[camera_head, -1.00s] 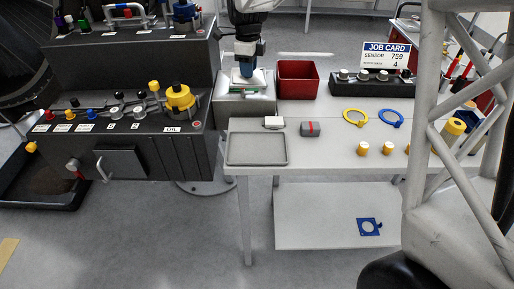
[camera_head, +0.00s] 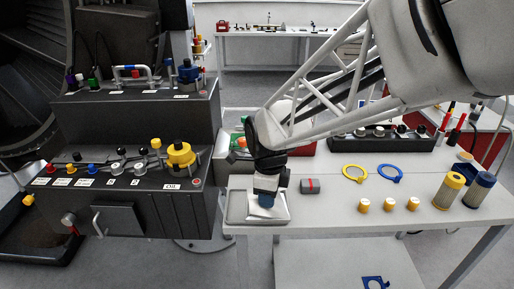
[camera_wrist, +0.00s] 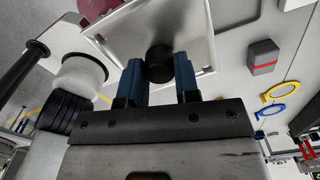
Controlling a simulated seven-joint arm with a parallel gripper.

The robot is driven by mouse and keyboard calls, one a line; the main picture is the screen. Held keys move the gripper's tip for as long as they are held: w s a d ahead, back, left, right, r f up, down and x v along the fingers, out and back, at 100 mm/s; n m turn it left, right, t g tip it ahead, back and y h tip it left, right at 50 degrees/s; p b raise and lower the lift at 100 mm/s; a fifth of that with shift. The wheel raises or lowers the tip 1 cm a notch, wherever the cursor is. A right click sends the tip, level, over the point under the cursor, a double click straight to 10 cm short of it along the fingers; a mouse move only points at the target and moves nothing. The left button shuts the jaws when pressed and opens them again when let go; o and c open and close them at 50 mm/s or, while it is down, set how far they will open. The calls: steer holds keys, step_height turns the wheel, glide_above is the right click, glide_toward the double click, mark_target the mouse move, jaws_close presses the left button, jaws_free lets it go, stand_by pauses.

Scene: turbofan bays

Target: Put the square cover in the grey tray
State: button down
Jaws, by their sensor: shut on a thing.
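My gripper (camera_head: 266,200) points down over the grey tray (camera_head: 233,209) at the front left of the table. In the wrist view, its blue fingers (camera_wrist: 159,78) are shut on a black knob. A pale square plate with a raised rim, seemingly the square cover (camera_wrist: 128,42), shows beyond the knob. In the head view, the gripper hides much of the cover and tray. I cannot tell whether the cover touches the tray floor or hangs just above it.
A grey block with a red stripe (camera_head: 310,186) lies right of the tray. Yellow (camera_head: 355,173) and blue (camera_head: 390,173) rings and several small yellow-capped cylinders (camera_head: 388,205) lie further right. A dark control console (camera_head: 130,195) stands close on the left.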

steer(key=s+d+f, duration=0.2)
steer(key=s+f, duration=0.1)
steer(key=s, duration=0.5)
steer(key=shift+d, duration=0.15)
steer(key=shift+w+a+f, duration=0.25)
steer(key=shift+w+a, duration=0.6)
steer(key=shift+w, duration=1.7)
steer(key=shift+w+a+f, duration=0.3)
steer(key=shift+w+a, duration=0.5)
steer(key=shift+w, duration=1.7)
steer(key=shift+w+a+f, duration=0.25)
steer(key=shift+w+a, duration=0.6)
steer(key=shift+w, duration=1.7)
steer(key=shift+f, duration=1.8)
steer(key=shift+f, duration=0.1)
steer(key=c, duration=0.8)
jaws_free()
steer(key=shift+c, duration=0.2)
